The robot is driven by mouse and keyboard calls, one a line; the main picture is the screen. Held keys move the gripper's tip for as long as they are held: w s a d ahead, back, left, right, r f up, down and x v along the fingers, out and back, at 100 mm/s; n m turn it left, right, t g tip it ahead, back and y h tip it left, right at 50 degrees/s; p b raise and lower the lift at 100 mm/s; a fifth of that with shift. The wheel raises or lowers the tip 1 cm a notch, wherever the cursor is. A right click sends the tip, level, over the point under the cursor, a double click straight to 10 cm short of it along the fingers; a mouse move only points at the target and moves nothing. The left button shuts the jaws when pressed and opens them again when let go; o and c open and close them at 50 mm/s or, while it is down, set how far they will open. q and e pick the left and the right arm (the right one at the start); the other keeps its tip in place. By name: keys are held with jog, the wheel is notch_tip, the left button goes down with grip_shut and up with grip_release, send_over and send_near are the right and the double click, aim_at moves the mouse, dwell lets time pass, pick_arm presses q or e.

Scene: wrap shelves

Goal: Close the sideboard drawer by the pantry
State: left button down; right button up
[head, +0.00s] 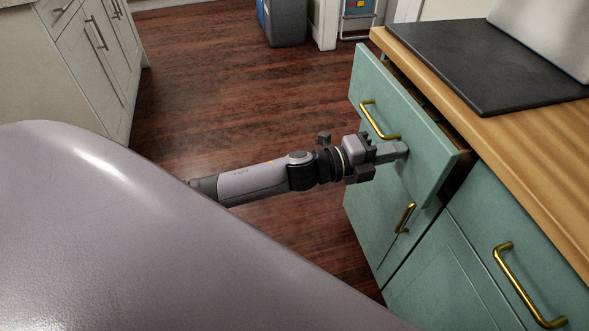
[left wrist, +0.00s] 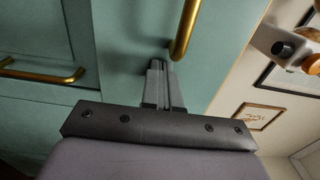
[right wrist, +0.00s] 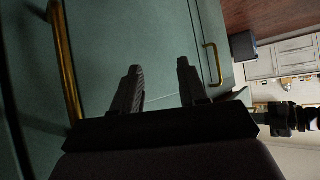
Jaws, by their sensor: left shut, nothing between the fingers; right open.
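The sideboard drawer (head: 425,130) is teal with a brass handle (head: 379,120) and stands partly open under the wooden top in the head view. My left gripper (head: 404,149) is shut and empty, with its fingertips at the drawer front, just beside the handle. In the left wrist view the shut fingers (left wrist: 163,68) point at the teal front, close to the end of the brass handle (left wrist: 184,32). Whether they touch it I cannot tell. My right gripper (right wrist: 158,78) is open and empty in the right wrist view, facing a teal front; it is not seen in the head view.
The wooden countertop (head: 545,135) holds a dark board (head: 485,65). A lower door handle (head: 405,217) and a brass handle (head: 522,285) stick out from neighbouring fronts. White cabinets (head: 85,55) stand at the left. The wooden floor (head: 220,80) between is clear.

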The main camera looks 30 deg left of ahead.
aim_at(419, 144)
pick_arm(q)
jog(key=x, duration=0.6)
jog(key=shift+b, duration=0.4)
jog(key=shift+w+r, duration=0.1)
jog(key=shift+r, duration=0.05)
pick_arm(e)
jog(key=shift+s+a+f, duration=0.1)
jog(key=shift+a+f, duration=0.1)
jog(key=shift+f, duration=0.2)
pick_arm(q)
jog(key=shift+r, duration=0.1)
pick_arm(e)
jog(key=shift+s, duration=0.1)
